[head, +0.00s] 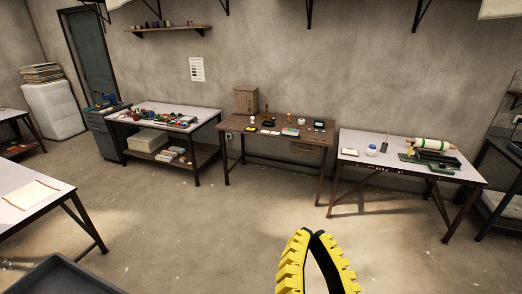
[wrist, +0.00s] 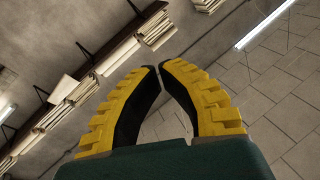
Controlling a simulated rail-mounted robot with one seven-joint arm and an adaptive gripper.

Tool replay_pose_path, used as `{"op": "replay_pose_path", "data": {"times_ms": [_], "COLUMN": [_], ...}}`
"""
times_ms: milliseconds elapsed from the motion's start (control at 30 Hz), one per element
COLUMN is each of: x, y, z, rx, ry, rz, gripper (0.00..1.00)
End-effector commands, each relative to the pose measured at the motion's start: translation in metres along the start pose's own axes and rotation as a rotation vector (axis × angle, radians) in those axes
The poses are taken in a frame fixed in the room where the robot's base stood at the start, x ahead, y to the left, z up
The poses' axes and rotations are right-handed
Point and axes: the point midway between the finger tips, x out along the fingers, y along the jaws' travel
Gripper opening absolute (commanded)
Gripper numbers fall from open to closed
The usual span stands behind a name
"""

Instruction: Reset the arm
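My gripper (head: 312,234) rises at the bottom of the head view, right of the middle. It has yellow ribbed fingers with black inner faces. In the wrist view my gripper (wrist: 158,67) has its fingertips together, with an empty gap lower down between the bowed fingers. It holds nothing and is in the air, away from every table. A cream cloth (head: 34,193) with reddish strips at its ends lies flat on the left table (head: 22,173), far from my gripper.
A cluttered table (head: 203,116), a brown wooden table (head: 232,124) and a white-topped table (head: 350,138) stand along the back wall. A dark grey tray-like surface (head: 65,275) is at the lower left. The floor (head: 205,225) between is clear. The wrist view shows loaded wall shelves (wrist: 105,55).

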Motion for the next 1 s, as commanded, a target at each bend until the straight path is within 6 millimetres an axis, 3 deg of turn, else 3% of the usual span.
{"op": "replay_pose_path", "data": {"times_ms": [33,100,133,200,500,633,1000], "x": [-0.012,-0.013,-0.007,-0.001,0.024,0.028,0.027], "y": [-0.007,-0.010,-0.017,-0.025,-0.055,-0.060,-0.059], "z": [-0.026,-0.040,-0.063,-0.091,-0.194,-0.212,-0.209], "rx": [-0.116,-0.303,-0.308,-0.298,-0.284,-0.281,-0.279], "ry": [0.097,0.165,0.161,0.156,0.150,0.148,0.149], "rz": [-0.020,-0.020,-0.019,-0.018,-0.017,-0.017,-0.017], "gripper": [0.00,0.00,0.00,0.00,0.00,0.00,0.00]}}
